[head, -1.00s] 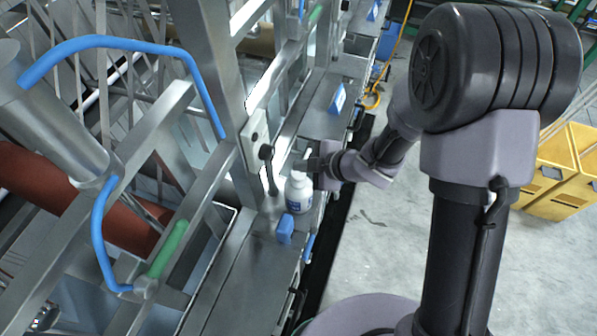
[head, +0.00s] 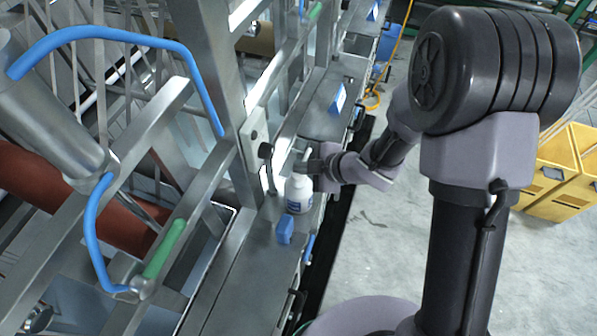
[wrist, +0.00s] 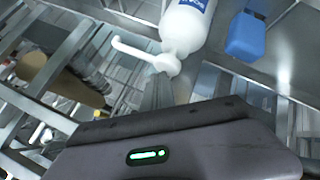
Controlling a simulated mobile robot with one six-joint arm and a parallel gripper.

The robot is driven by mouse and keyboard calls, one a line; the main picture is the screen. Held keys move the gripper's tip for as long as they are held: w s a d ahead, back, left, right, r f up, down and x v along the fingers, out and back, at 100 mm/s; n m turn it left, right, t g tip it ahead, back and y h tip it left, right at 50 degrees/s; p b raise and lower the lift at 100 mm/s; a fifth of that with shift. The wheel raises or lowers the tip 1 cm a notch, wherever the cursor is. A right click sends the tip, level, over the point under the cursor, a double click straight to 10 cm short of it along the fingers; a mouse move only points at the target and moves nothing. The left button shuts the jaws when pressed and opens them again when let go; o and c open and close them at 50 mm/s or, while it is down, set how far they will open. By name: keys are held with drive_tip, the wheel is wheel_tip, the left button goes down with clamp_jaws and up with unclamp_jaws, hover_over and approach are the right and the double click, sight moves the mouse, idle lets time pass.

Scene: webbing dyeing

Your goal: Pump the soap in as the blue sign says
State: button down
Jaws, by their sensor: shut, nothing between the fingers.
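A white soap bottle (head: 299,194) with a blue label stands on the metal ledge beside the machine frame. Its white pump head and long spout show in the wrist view (wrist: 168,62). A small blue sign (head: 285,229) stands just in front of the bottle, and it also shows in the wrist view (wrist: 246,36); no writing on it is readable. My gripper (head: 299,162) is shut and empty at the top of the bottle, covering much of the pump head in the head view. Whether it touches the pump I cannot tell.
A black-knobbed lever (head: 266,151) rises close left of the bottle. Another blue-and-white sign (head: 338,98) stands farther back on the ledge. Metal frames with blue and green handles (head: 165,249) crowd the left. Yellow crates (head: 563,175) stand on the open floor at right.

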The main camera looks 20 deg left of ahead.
drive_tip(key=shift+f+b, duration=0.65)
drive_tip(key=shift+f, duration=0.1)
idle(0.4)
drive_tip(key=shift+r, duration=0.1)
drive_tip(key=shift+r+p, duration=1.2)
drive_tip(key=shift+r, duration=0.1)
wheel_tip(320, 180, up, 5)
drive_tip(key=p, duration=0.4)
drive_tip(key=shift+r, duration=0.1)
